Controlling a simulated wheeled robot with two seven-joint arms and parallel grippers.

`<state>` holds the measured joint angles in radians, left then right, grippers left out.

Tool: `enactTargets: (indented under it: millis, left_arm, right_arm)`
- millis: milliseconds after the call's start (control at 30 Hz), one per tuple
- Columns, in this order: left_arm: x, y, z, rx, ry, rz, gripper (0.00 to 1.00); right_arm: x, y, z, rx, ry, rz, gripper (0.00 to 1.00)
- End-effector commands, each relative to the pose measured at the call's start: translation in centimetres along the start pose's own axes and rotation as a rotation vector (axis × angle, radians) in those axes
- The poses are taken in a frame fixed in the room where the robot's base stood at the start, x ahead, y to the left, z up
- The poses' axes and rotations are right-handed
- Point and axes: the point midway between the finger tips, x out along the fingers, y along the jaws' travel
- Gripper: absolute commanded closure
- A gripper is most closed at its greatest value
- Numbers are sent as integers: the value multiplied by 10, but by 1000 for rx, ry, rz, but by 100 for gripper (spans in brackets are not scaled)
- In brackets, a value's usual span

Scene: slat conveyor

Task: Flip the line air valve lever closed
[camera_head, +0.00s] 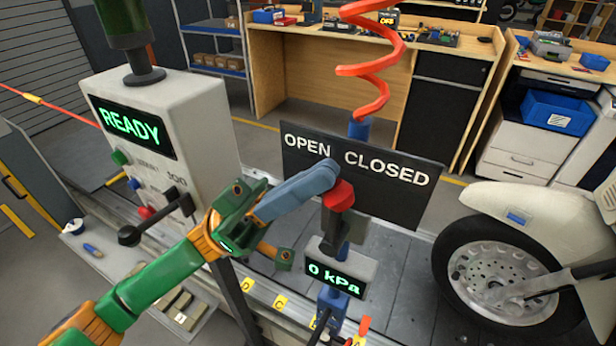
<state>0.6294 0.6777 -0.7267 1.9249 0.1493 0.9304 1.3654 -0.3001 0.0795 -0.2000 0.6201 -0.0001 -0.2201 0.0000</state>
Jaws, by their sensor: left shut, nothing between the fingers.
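The air valve's red-topped lever (338,196) stands in front of a dark sign (400,204) reading OPEN on the left and CLOSED on the right. Its red top shows below and between the two words. A box reading 0 kPa (336,277) sits below it on the blue valve line. My left gripper (328,174) comes in from the left, its blue-grey fingers shut and empty. The fingertips are at the upper left of the red top. I cannot tell whether they touch it. My right gripper is not in view.
A control box with a green READY display (132,122) and a black handle (130,236) stands left of the valve. A red coiled hose (372,70) hangs above the sign. A motorcycle wheel (500,280) is at the right. Workbenches (310,62) stand behind.

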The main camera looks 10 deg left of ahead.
Motion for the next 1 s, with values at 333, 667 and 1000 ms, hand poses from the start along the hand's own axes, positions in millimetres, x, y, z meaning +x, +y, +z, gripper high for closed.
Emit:
enactTargets:
  millis: [333,667,1000]
  left_arm:
    - [0,0,0,0,0,0,100]
    - [-54,-1,6,1,-5,-4,100]
    - [-72,0,0,-1,0,0,100]
  right_arm:
    - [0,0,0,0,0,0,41]
    - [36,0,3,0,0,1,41]
    - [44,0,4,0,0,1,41]
